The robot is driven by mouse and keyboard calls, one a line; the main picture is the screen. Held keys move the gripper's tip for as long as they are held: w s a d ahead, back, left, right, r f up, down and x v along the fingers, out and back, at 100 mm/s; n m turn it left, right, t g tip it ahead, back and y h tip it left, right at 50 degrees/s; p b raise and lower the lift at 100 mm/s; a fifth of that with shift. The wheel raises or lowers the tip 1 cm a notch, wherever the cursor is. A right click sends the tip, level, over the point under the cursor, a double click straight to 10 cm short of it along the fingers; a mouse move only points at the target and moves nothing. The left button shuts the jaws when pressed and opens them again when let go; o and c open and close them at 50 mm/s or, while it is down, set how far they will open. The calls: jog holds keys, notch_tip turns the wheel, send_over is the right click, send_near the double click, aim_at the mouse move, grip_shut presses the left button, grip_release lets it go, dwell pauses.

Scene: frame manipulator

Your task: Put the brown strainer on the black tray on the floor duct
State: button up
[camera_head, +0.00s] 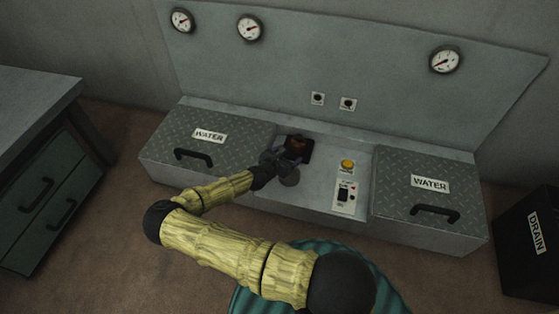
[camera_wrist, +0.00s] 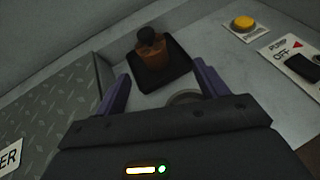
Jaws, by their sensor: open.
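The brown strainer (camera_wrist: 152,52) stands upright on the black tray (camera_wrist: 177,81) in the wrist view, its dark knob on top. In the head view the strainer (camera_head: 298,144) and the tray (camera_head: 306,155) show just beyond my gripper, partly covered by it. My gripper (camera_wrist: 164,80) is open, its two purple fingers wide apart, with nothing held between them. In the picture the fingertips flank the near part of the tray; I cannot tell their height above it. The tray lies on the recessed grey middle of the floor duct (camera_head: 322,194).
A grey round fitting (camera_wrist: 185,97) sits close under my gripper. A yellow button (camera_head: 347,164) and a pump switch panel (camera_head: 345,194) are to the right. Handled WATER lids (camera_head: 235,146) (camera_head: 405,200) flank the recess. A black DRAIN bin (camera_head: 520,270) stands far right, a green cabinet (camera_head: 45,190) left.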

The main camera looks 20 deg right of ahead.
jog(key=s+a+r+m+g+y, duration=0.2)
jog(key=s+m+g, duration=0.1)
jog(key=s+m, duration=0.3)
jog(key=s+a+r+m+g+y, duration=0.2)
jog(key=s+m+g+y, duration=0.1)
jog(key=s+m, duration=0.3)
jog(key=s+a+r+m+y, duration=0.2)
jog(key=s+a+r+m, duration=0.1)
jog(key=r, duration=0.4)
jog(key=s+a+r+m+t+y, duration=0.1)
jog(key=s+a+r+m+y, duration=0.1)
jog(key=r, duration=0.6)
jog(key=s+a+r+m+y, duration=0.1)
jog(key=s+a+r+m, duration=0.3)
jog(key=r+m, duration=0.3)
jog(key=shift+s+a+r+y, duration=0.35)
jog(key=shift+s+r+y, duration=0.05)
jog(key=shift+s+r, duration=0.35)
notch_tip(320, 180, up, 19)
jog(key=p, duration=1.9)
jog(key=shift+r, duration=0.15)
